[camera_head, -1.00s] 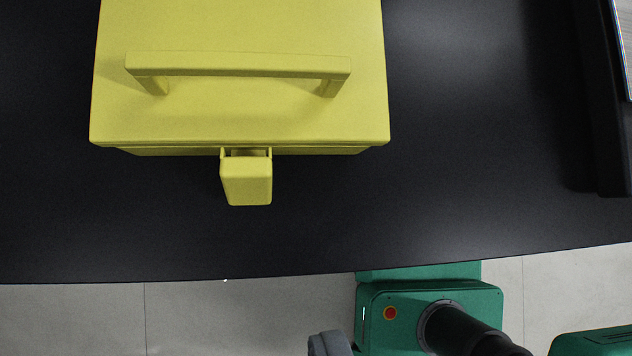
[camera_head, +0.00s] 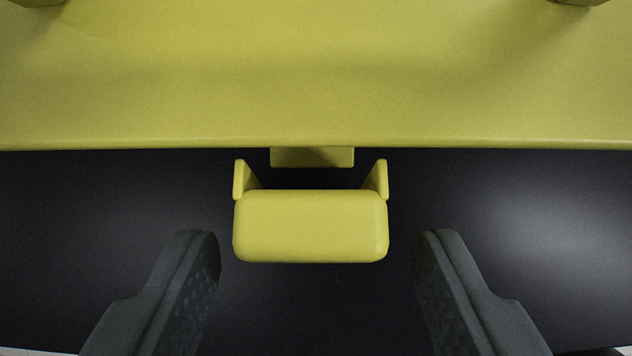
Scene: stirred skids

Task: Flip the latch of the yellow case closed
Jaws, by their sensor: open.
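The yellow case (camera_head: 318,90) fills the top of the view, its lid seen from above. Its front edge runs straight across the picture. The yellow latch (camera_head: 311,228) sticks out in front of that edge, with two side arms reaching back toward the case. A small yellow catch (camera_head: 312,157) shows under the lid's edge, behind the latch, with a dark gap between them. My gripper (camera_head: 316,245) is open. One dark finger is at each side of the latch, with a gap between finger and latch on both sides. No contact shows.
The feet of the case's handle (camera_head: 582,2) show at the top corners. The black table top (camera_head: 100,200) is bare around the latch. A thin strip of pale floor shows at the lower left corner.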

